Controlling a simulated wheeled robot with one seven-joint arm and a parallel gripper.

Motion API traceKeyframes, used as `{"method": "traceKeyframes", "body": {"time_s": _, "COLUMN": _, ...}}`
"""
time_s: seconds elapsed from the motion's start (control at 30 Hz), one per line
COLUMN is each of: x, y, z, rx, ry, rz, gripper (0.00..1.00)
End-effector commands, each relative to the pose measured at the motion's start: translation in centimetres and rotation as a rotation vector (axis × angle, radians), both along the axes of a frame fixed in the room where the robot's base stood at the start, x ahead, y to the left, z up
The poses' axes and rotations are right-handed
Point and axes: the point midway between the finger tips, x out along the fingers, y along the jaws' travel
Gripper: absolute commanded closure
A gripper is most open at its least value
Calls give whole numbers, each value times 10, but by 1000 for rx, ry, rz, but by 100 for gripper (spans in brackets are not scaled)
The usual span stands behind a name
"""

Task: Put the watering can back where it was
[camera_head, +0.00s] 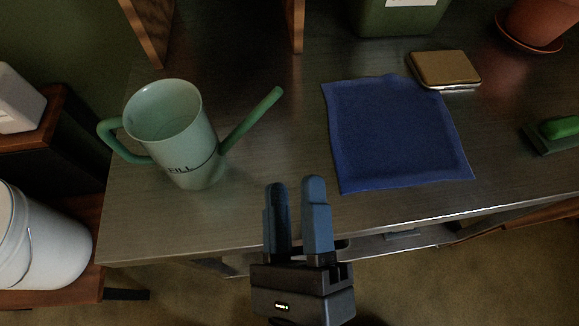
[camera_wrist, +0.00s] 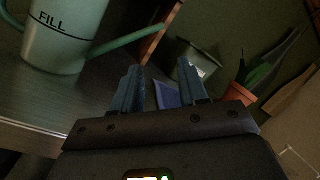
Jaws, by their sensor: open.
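The green watering can (camera_head: 178,135) stands upright on the left part of the metal table. Its handle is on the left and its long spout points up and to the right. A dark line marked "FILL" runs around its lower body. It also shows at the upper left of the wrist view (camera_wrist: 62,35), partly cut off. My gripper (camera_head: 292,182) is at the table's front edge, to the right of and in front of the can. Its blue fingers are open, apart from the can, with nothing between them.
A blue cloth (camera_head: 395,138) lies on the table (camera_head: 270,215), right of the can. Behind it are a tan-topped box (camera_head: 444,69), a green bin (camera_head: 400,18) and a terracotta pot (camera_head: 538,22). A green sponge (camera_head: 560,127) lies far right. A white bucket (camera_head: 45,245) stands left, off the table.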

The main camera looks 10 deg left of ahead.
Motion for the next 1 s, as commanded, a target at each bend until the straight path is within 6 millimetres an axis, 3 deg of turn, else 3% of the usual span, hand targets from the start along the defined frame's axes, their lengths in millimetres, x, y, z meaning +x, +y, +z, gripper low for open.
{"method": "traceKeyframes", "body": {"time_s": 0.03, "x": -1, "y": -31, "z": -3, "rx": -144, "ry": -38, "rz": -67, "gripper": 57}}
{"method": "traceKeyframes", "body": {"time_s": 0.2, "x": -19, "y": -99, "z": -3, "rx": -670, "ry": -139, "rz": -227, "gripper": 57}}
{"method": "traceKeyframes", "body": {"time_s": 0.5, "x": -81, "y": -180, "z": -31, "rx": -1674, "ry": -88, "rz": -291, "gripper": 57}}
{"method": "traceKeyframes", "body": {"time_s": 0.6, "x": -105, "y": -198, "z": -44, "rx": -1967, "ry": -32, "rz": -228, "gripper": 57}}
{"method": "traceKeyframes", "body": {"time_s": 0.73, "x": -131, "y": -215, "z": -56, "rx": -2235, "ry": 29, "rz": -126, "gripper": 57}}
{"method": "traceKeyframes", "body": {"time_s": 1.0, "x": -149, "y": -225, "z": -63, "rx": -2405, "ry": 65, "rz": -34, "gripper": 57}}
